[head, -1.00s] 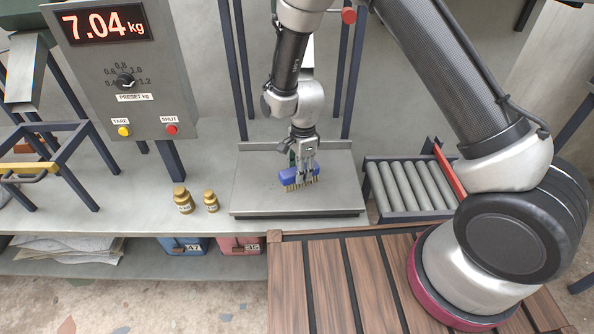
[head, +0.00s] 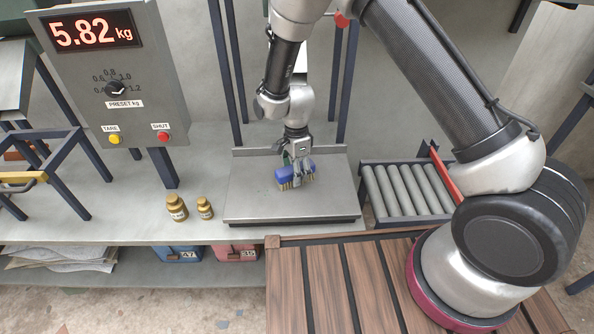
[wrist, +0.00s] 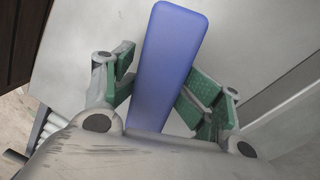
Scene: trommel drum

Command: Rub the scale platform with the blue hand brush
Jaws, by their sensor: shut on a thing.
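The blue hand brush (head: 284,174) has a blue back and tan bristles that point down. My gripper (head: 298,178) is shut on it over the middle of the scale platform (head: 250,207), a flat grey metal plate. The bristles appear to touch the plate, and the display (head: 93,30) reads 5.82 kg. In the wrist view the brush's smooth blue back (wrist: 165,60) runs between my green-padded fingers (wrist: 160,95). The bristles are hidden there.
Two small brass weights (head: 177,207) stand on the bench left of the platform. A roller conveyor (head: 405,189) with a red bar adjoins on the right. A control box (head: 120,75) and dark posts rise behind. Blue and pink bins (head: 236,250) sit below.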

